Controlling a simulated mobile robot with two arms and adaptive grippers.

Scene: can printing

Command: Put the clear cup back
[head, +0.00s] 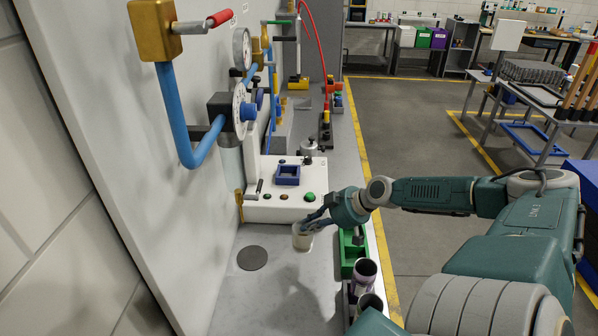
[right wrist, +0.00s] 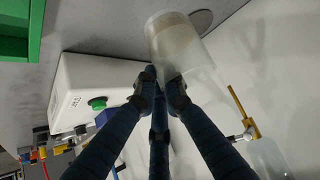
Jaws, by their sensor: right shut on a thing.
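My right gripper (head: 312,222) is shut on the clear cup (head: 302,240), a pale see-through cylinder, in front of the white machine. In the right wrist view, the fingertips (right wrist: 162,92) grip the wall of the clear cup (right wrist: 178,45) near one end. The cup is above the grey bench (head: 215,298); I cannot tell whether its lower end touches the surface. My left gripper is not in view.
The white machine (head: 255,207) with a green button and blue square frame stands behind the cup. A dark disc (head: 252,258) lies on the bench left of it. A green bin (head: 347,265) and dark cups (head: 365,272) stand along the right edge. The front bench is clear.

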